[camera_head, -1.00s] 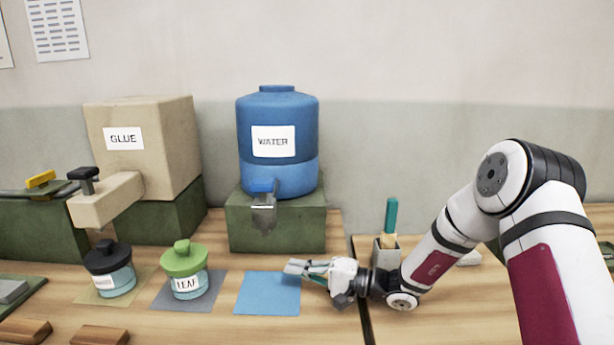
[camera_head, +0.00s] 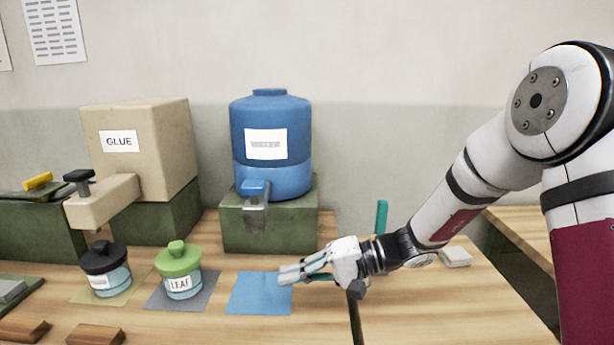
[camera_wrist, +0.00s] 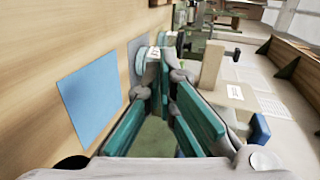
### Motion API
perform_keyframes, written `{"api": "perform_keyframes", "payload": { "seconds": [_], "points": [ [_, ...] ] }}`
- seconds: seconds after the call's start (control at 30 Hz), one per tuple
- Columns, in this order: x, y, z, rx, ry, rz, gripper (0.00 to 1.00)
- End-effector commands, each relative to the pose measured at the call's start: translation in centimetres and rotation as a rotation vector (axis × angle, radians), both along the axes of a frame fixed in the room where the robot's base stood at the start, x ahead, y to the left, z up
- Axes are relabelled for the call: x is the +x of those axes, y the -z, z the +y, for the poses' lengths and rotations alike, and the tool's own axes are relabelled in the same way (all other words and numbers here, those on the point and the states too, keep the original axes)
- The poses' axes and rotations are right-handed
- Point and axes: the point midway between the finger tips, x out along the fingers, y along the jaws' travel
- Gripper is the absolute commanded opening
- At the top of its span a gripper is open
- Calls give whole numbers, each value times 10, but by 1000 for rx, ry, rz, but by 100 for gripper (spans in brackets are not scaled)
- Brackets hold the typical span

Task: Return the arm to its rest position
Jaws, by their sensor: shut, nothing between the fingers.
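My gripper (camera_head: 292,272) is shut and empty in the head view. It is above the right edge of the blue mat (camera_head: 260,293), and its fingers point left. My white and maroon arm reaches in from the right side of the picture. In the wrist view my gripper's teal-padded fingers (camera_wrist: 168,68) come together at their tips, with nothing between them. The blue mat also shows in the wrist view (camera_wrist: 90,98), left of the fingers.
A blue water tank (camera_head: 272,145) stands on a green block behind the gripper. The green-lidded leaf jar (camera_head: 179,270) and black-lidded jar (camera_head: 106,270) stand to the left. A beige glue box (camera_head: 140,150) is behind them. A teal-handled tool (camera_head: 381,216) stands behind my forearm.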

Motion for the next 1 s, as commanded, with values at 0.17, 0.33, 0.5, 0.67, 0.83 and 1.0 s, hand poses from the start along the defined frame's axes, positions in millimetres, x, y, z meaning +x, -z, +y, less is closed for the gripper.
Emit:
{"api": "perform_keyframes", "payload": {
  "seconds": [0.17,0.33,0.5,0.67,0.83,1.0],
  "points": [
    [-59,-34,-14,-212,-97,-15,0],
    [-111,-55,-40,-425,-139,-30,0],
    [-157,-73,-73,-638,-131,-59,0],
    [-196,-88,-109,-827,-80,-100,0],
    [-232,-103,-149,-1010,13,-160,0],
    [-261,-116,-187,-1154,129,-227,0]
  ]
}}
